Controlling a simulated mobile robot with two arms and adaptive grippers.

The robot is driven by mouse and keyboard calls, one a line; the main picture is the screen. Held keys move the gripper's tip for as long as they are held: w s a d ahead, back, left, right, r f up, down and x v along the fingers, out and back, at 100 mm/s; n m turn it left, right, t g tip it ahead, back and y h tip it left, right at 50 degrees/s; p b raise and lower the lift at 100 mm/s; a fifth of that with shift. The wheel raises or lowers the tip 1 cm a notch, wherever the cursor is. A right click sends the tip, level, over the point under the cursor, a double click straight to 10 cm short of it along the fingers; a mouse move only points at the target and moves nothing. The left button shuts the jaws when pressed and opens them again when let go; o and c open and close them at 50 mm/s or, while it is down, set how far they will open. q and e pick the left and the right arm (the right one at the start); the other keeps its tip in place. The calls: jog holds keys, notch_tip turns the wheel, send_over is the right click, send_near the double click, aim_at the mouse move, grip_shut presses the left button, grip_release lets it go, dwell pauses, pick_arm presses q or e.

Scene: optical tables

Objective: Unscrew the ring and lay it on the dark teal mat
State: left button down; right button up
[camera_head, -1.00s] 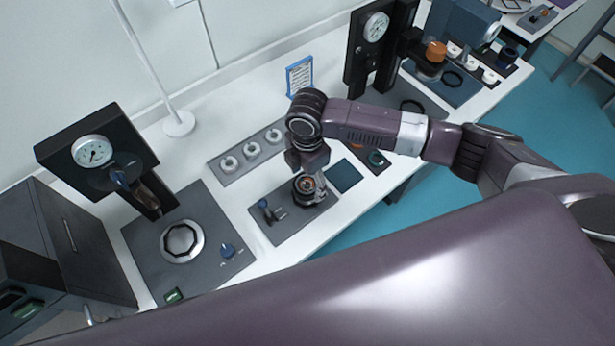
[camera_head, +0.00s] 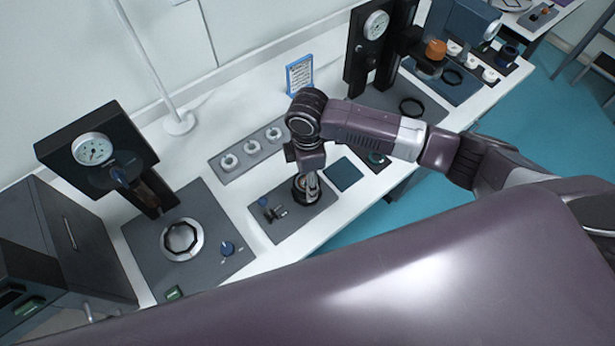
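The dark teal mat (camera_head: 343,174) lies flat and bare on the white table, just right of a dark grey base plate (camera_head: 288,228). My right gripper (camera_head: 307,193) points down over a small round fixture on that plate. Its fingers are at the dark ring (camera_head: 298,190), which shows only in part around them. The gripper hides most of the ring, so I cannot tell whether the fingers are closed on it. My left gripper is not in view.
A clamp with a blue knob (camera_head: 263,202) stands left of the fixture. A tray with several pale rings (camera_head: 253,147) lies behind. A gauge press (camera_head: 95,150) stands left, another gauge stand (camera_head: 376,28) at the back. A framed card (camera_head: 300,74) stands behind the arm.

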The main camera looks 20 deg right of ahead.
jog(key=c, duration=0.3)
jog(key=n, duration=0.4)
jog(key=shift+w, duration=0.1)
jog(key=n, duration=0.4)
jog(key=shift+n, duration=0.3)
jog(key=n, duration=0.8)
jog(key=shift+n, duration=0.3)
jog(key=o, duration=1.3)
jog(key=shift+d, duration=0.1)
